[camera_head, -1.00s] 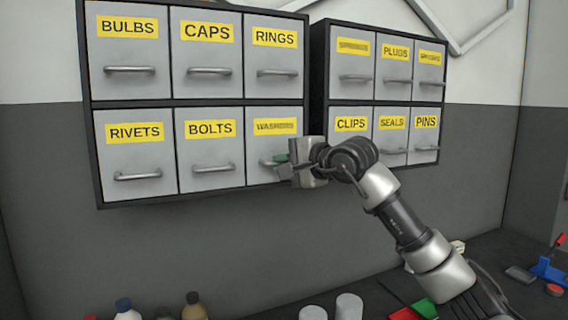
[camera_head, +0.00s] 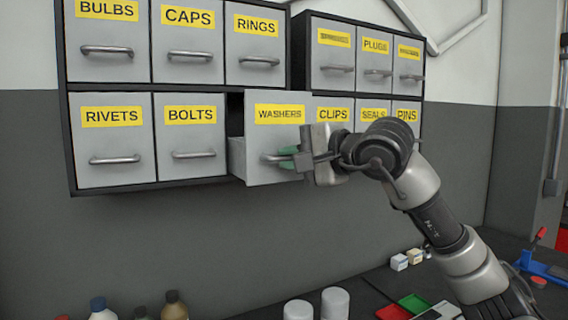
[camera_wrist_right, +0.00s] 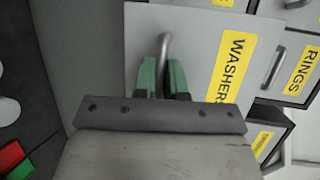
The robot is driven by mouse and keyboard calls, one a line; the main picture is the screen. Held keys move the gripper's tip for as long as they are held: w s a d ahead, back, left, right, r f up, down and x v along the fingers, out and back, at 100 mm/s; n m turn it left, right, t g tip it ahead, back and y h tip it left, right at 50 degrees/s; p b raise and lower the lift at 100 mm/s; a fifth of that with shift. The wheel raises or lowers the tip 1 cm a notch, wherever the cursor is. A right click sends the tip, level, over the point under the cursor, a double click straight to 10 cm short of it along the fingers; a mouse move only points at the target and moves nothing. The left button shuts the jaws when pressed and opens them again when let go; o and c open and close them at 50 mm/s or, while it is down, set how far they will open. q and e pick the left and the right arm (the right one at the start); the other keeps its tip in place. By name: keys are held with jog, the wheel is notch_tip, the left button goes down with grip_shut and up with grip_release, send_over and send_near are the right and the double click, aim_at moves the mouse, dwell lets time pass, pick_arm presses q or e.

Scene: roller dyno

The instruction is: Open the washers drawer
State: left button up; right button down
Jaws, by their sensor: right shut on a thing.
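The washers drawer (camera_head: 279,116) is the bottom right drawer of the left cabinet. It stands pulled out from the cabinet, and its left side wall shows. Its yellow label reads WASHERS. My right gripper (camera_head: 290,157) is at its front, shut on the metal handle (camera_head: 270,158). In the right wrist view the green fingertips (camera_wrist_right: 162,78) are on either side of the drawer handle (camera_wrist_right: 164,50), beside the label. My left gripper is not in view.
The closed bolts drawer (camera_head: 191,138) is on the left. The right cabinet's clips drawer (camera_head: 335,112) is partly behind my arm. Below, a bench holds bottles (camera_head: 174,306), white cylinders (camera_head: 335,303), and red and green trays (camera_head: 414,304). The wall below the cabinets is clear.

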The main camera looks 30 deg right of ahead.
jog(key=shift+w, duration=0.1)
jog(key=c, duration=1.2)
grip_release()
jog(key=b+v, duration=0.2)
jog(key=v, duration=0.9)
jog(key=shift+b, duration=0.4)
jog(key=shift+r, duration=0.1)
